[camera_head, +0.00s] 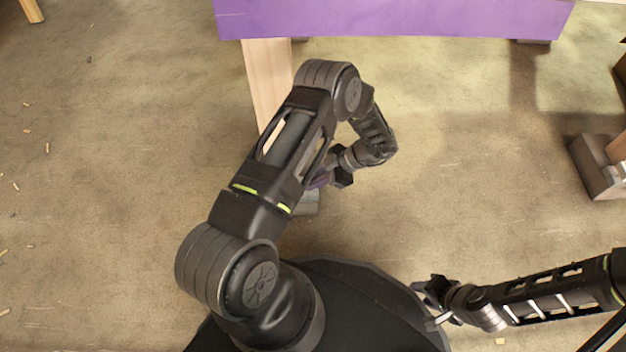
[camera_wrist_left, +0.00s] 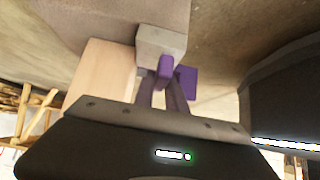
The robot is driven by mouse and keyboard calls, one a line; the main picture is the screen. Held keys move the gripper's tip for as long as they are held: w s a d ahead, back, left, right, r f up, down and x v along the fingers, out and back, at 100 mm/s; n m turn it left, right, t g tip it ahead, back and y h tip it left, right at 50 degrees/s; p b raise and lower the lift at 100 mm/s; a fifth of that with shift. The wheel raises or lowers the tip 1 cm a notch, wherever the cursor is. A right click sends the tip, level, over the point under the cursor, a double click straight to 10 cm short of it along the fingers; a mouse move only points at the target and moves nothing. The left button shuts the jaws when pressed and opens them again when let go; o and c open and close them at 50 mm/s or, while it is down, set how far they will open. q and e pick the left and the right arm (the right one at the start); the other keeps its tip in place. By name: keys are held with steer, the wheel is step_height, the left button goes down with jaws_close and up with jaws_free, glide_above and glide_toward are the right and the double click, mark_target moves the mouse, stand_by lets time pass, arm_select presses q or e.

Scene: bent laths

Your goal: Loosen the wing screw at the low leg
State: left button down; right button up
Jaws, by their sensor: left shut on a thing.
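A pale wooden leg (camera_head: 268,75) runs down from a purple bench top (camera_head: 400,18). At its lower end is a grey foot (camera_head: 307,203), which also shows in the left wrist view (camera_wrist_left: 160,42). A purple wing screw (camera_wrist_left: 165,68) sits by the foot, with another purple piece (camera_wrist_left: 189,82) beside it. My left gripper (camera_wrist_left: 164,88) is shut on the wing screw. In the head view my left arm hides most of this spot. My right gripper (camera_head: 428,297) is low beside my base, away from the leg; its jaw opening is not clear.
Another grey foot with a wooden post (camera_head: 600,175) stands at the right edge. Small wood chips lie on the left floor. The floor between the leg and the right foot is clear. A wooden rack (camera_wrist_left: 30,105) shows at the left of the wrist view.

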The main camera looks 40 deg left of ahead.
arm_select(q)
steer(key=c, duration=1.4)
jaws_free()
steer(key=shift+o, duration=0.2)
steer(key=p+v, duration=0.2)
steer(key=v, duration=0.5)
steer(key=shift+w+d+r, duration=0.15)
steer(key=shift+d+r, duration=0.05)
steer(key=shift+d, duration=0.05)
